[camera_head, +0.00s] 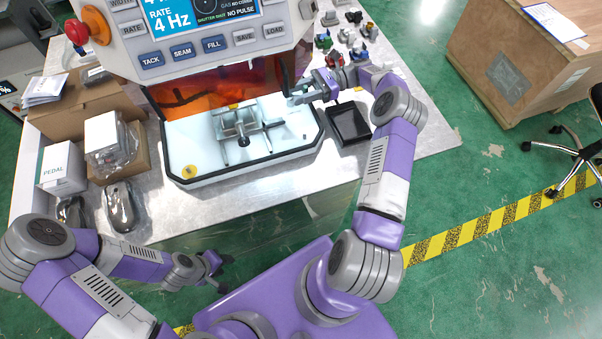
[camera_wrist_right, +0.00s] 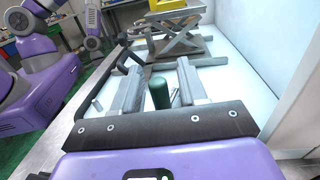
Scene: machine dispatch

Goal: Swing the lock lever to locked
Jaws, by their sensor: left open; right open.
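In the head view, my right gripper (camera_head: 301,92) is at the right end of the machine's opening, above the back right of the white work tray (camera_head: 295,137). In the right wrist view, its two grey fingers stand apart, with a dark green upright cylinder (camera_wrist_right: 160,92) between them; whether they touch it I cannot tell. The cylinder looks like a lever grip, but its lower part is hidden. A grey fixture with a dark round knob (camera_head: 242,140) sits mid-tray. My left gripper (camera_head: 217,268) is open and empty, low in front of the bench. Nothing visible marks the lever's lock position.
The machine's control panel (camera_head: 185,35) overhangs the opening, with a red knob (camera_head: 76,31) at left. A black bin (camera_head: 348,124) stands right of the tray. Small coloured parts lie at the back right.

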